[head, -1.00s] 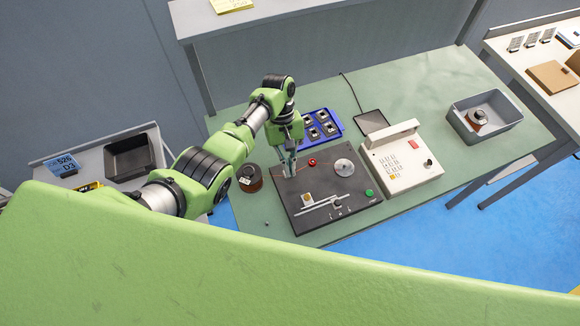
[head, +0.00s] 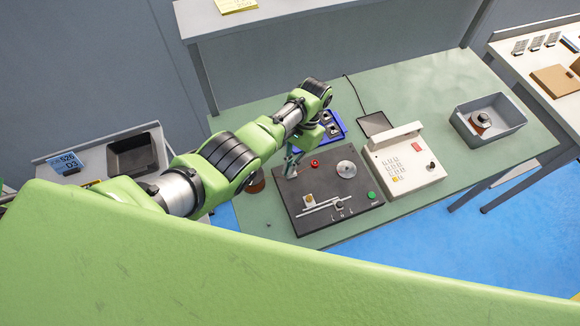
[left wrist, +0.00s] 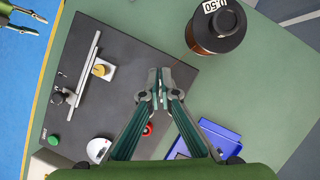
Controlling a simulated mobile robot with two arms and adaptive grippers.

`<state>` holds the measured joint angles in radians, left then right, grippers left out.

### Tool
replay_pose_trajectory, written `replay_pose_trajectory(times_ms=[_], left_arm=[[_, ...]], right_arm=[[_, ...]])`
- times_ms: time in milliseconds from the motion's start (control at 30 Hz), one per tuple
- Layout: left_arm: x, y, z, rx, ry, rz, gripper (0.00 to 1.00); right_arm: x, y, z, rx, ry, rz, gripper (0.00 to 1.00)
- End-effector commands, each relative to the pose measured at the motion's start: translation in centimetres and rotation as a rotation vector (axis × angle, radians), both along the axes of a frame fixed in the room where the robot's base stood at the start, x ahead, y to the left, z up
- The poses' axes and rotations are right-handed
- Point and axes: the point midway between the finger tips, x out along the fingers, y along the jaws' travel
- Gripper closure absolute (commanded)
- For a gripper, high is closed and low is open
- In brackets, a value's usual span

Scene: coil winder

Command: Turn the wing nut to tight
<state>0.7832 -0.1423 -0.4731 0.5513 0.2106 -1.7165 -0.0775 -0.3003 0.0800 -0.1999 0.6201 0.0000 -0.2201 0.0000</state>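The coil winder's black base plate (head: 330,222) lies on the green bench and also fills the left part of the left wrist view (left wrist: 90,62). My left gripper (left wrist: 158,85) points down at the plate's edge near the spool; in the head view its fingers (head: 290,168) show at the plate's back left corner. Its fingertips are very close together, with only a narrow gap. I cannot make out the wing nut; the fingertips may hide it, and whether they hold anything is unclear. My right gripper (left wrist: 30,22) shows at the left wrist view's top left corner, fingers apart and empty.
A dark copper spool (left wrist: 215,28) stands close beside the plate. A blue tray (head: 330,127) is behind the winder. A keypad unit (head: 405,162) stands to its right, and a grey bin (head: 462,122) farther right. Bare bench lies between the keypad unit and the bin.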

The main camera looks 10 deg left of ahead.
Motion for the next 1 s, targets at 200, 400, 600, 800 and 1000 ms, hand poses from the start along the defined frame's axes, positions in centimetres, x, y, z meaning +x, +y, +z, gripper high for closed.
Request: replay_pose_trajectory(times_ms=[200, 400, 600, 800, 1000], left_arm=[[0.16, 0.09, 0.09, -0.001, -0.004, -0.2, 1.0], [0.24, 0.17, 0.03, -0.001, -0.004, -0.351, 1.0], [0.3, 0.19, 0.0, -0.002, -0.004, -0.458, 1.0], [0.37, 0.21, 0.04, -0.002, -0.004, -0.518, 1.0], [0.37, 0.22, 0.03, -0.002, -0.004, -0.537, 1.0]], right_arm=[[0.0, 0.01, 0.53, 0.0, 0.0, 0.0, 0.64], [0.0, 0.01, 0.66, 0.0, 0.0, 0.0, 0.64], [0.01, 0.01, 0.69, 0.0, 0.0, 0.0, 0.64], [0.01, 0.01, 0.7, 0.0, 0.0, 0.0, 0.64], [0.01, 0.02, 0.7, 0.0, 0.0, 0.0, 0.64]])
